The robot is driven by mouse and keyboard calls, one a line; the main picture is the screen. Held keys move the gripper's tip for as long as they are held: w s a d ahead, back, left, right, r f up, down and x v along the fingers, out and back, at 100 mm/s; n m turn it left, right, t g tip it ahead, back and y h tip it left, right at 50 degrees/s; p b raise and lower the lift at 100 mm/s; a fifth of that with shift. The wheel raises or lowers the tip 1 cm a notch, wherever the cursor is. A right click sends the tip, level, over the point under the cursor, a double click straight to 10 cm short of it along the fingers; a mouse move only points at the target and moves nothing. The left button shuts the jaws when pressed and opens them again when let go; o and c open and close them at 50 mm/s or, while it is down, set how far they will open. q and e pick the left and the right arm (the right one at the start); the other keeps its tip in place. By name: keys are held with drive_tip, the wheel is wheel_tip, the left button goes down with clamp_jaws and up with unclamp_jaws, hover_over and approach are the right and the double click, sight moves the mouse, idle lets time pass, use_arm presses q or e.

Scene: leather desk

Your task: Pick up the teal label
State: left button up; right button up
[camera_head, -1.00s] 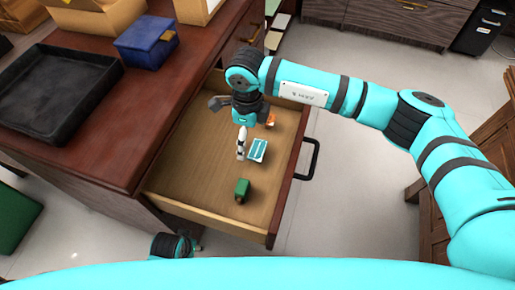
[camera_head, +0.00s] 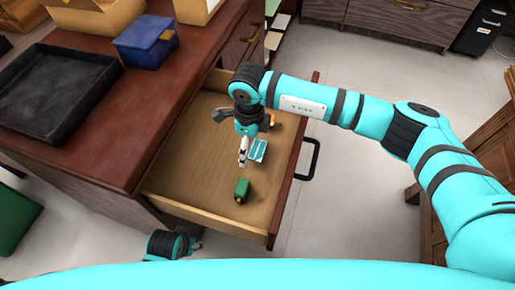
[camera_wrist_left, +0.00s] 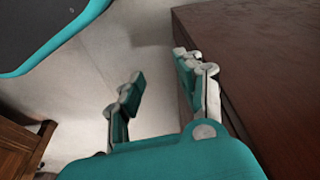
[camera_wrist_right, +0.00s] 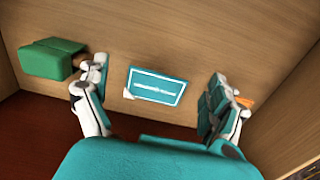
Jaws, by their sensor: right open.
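The teal label (camera_wrist_right: 157,86) is a flat rectangle with a pale border and a white line across its middle. It lies on the drawer floor, and in the head view (camera_head: 259,150) it shows just right of my right gripper (camera_head: 243,158). In the right wrist view my right gripper (camera_wrist_right: 152,103) is open, with one finger on each side of the label and nothing held. My left gripper (camera_wrist_left: 155,95) is open and empty beside the desk, over the floor.
The open drawer (camera_head: 190,200) also holds a green block (camera_head: 242,190) near its front and an orange item (camera_head: 273,117) farther back. Drawer walls stand close on the sides. On the desktop are a black tray (camera_head: 30,130) and a blue box (camera_head: 145,42).

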use_arm(q)
drive_tip(key=shift+r, duration=0.25)
drive_tip(key=shift+w+r, duration=0.1)
drive_tip(key=shift+r, duration=0.15)
use_arm(e)
drive_tip(key=shift+f, duration=0.1)
use_arm(q)
drive_tip(key=shift+r, duration=0.5)
use_arm(e)
drive_tip(key=shift+f, duration=0.1)
drive_tip(key=c, duration=0.6)
drive_tip(key=shift+c, duration=1.3)
use_arm(q)
drive_tip(key=shift+f, duration=0.15)
